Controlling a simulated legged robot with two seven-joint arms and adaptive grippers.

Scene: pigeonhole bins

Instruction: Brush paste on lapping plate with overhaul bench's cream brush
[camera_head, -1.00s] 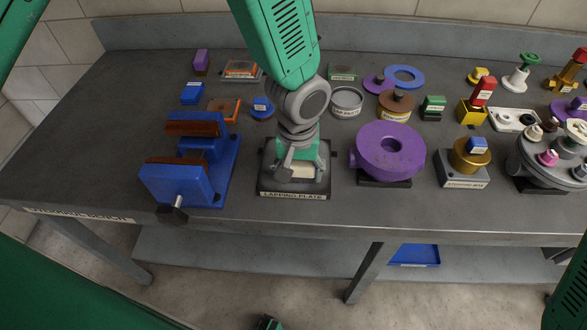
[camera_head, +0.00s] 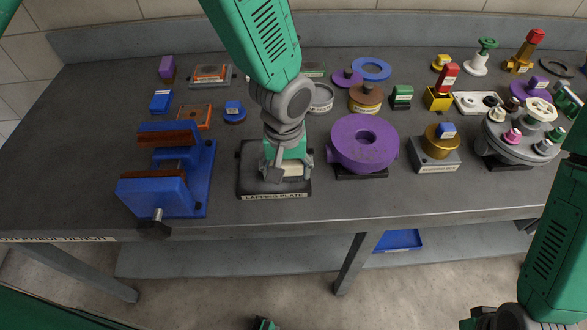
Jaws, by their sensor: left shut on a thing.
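The lapping plate (camera_head: 252,184) is a dark square slab with a front label, near the bench's front edge left of centre. My left gripper (camera_head: 283,174) is right over it, fingers pointing down. It is shut on a small cream piece (camera_head: 292,169), taken as the cream brush, mostly hidden by the fingers and hand. The piece is low over the plate; I cannot tell whether it touches. No paste can be made out. My right arm (camera_head: 550,245) hangs at the lower right; its hand is mostly cut off by the bottom edge.
A blue vise (camera_head: 195,185) stands close left of the plate, and a purple round fixture (camera_head: 365,143) close right. Tins, blocks and a brass-topped stand (camera_head: 438,145) fill the back and right. A round turret with knobs (camera_head: 510,140) is farther right. The far-left bench top is clear.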

